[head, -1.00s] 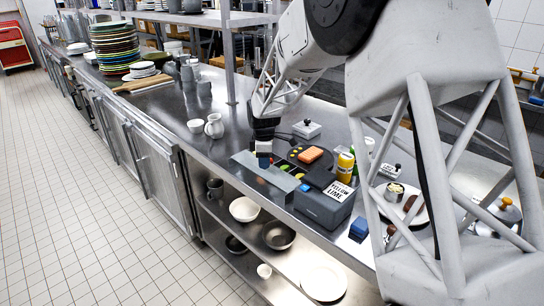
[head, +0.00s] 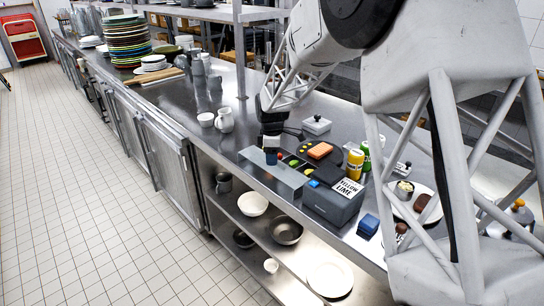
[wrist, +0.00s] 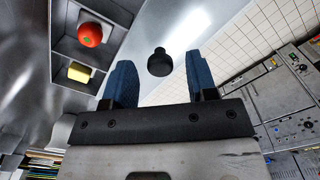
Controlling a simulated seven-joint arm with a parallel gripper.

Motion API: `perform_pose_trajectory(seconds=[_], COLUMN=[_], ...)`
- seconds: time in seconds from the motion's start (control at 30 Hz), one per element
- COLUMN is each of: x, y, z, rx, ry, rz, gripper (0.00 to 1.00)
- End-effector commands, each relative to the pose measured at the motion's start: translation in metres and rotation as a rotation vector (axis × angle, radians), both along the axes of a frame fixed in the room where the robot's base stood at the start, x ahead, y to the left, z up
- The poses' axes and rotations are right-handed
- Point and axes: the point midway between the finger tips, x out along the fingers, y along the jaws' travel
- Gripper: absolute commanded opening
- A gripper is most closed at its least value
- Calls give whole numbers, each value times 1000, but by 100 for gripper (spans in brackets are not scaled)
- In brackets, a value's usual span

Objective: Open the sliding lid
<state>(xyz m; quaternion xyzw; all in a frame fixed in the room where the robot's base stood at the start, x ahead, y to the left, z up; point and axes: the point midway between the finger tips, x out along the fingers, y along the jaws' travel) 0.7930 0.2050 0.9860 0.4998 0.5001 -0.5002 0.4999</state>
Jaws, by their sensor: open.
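The sliding lid (head: 275,176) is a thin, shiny grey panel at the counter's front edge, left of a dark grey box. In the wrist view, a black round knob (wrist: 160,62) stands up on a bright, pale surface that looks like the lid. My gripper (head: 271,160) is over the lid in the head view. In the wrist view its two blue fingers (wrist: 158,80) are open and empty. The knob shows in the gap near the fingertips, apart from both. Depth between knob and fingertips is hard to tell. Compartments beside the lid hold a red ball-shaped item (wrist: 90,35) and a yellow block (wrist: 79,72).
A blue block (head: 368,225) lies right.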

Motion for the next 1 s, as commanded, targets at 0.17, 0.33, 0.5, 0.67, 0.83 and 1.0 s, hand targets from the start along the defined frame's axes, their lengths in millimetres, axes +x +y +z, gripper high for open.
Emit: perform_pose_trajectory(seconds=[0.17,0.33,0.5,0.67,0.83,1.0], x=[1,1,0,0,0,0], y=[0,0,0,0,0,0], z=[15,37,57,70,74,74], rx=[1,1,1,0,0,0], ry=[-3,-3,-2,0,0,0], rz=[0,0,0,0,0,0], gripper=[52,52,52,52,52,52])
